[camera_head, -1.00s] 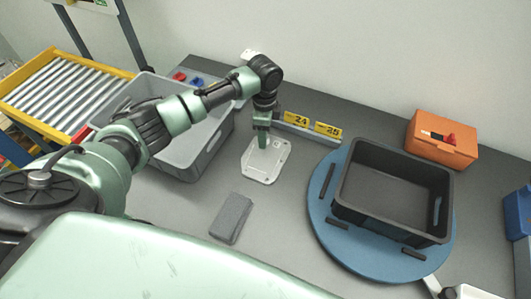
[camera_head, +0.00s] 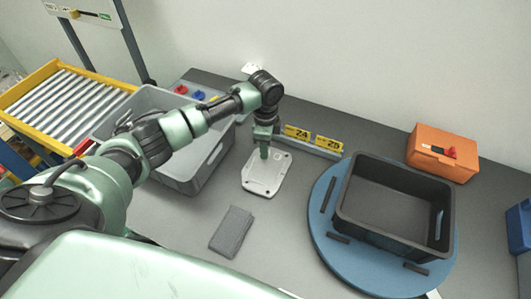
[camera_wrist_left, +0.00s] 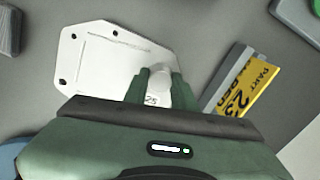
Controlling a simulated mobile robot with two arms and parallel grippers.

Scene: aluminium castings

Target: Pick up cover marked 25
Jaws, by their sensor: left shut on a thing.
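The cover (camera_head: 262,180) is a pale, flat plate with holes near its edge and a raised round boss. It appears to lie flat on the grey bench, in front of the yellow 24 and 25 labels. In the left wrist view the cover (camera_wrist_left: 105,62) shows the number 25 near the boss. My left gripper (camera_head: 264,153) points down at the cover's far part. In the wrist view its green fingers (camera_wrist_left: 157,88) stand on both sides of the boss, shut on it. The lower part of the cover is hidden behind the gripper body there. My right gripper is not in view.
A black crate (camera_head: 385,222) stands on a blue round turntable (camera_head: 328,252) to the right. A grey bin (camera_head: 203,172) is at the left under my arm. A dark grey pad (camera_head: 231,231) lies in front. The label rail (camera_head: 315,146) is close behind the cover. An orange case (camera_head: 440,155) stands back right.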

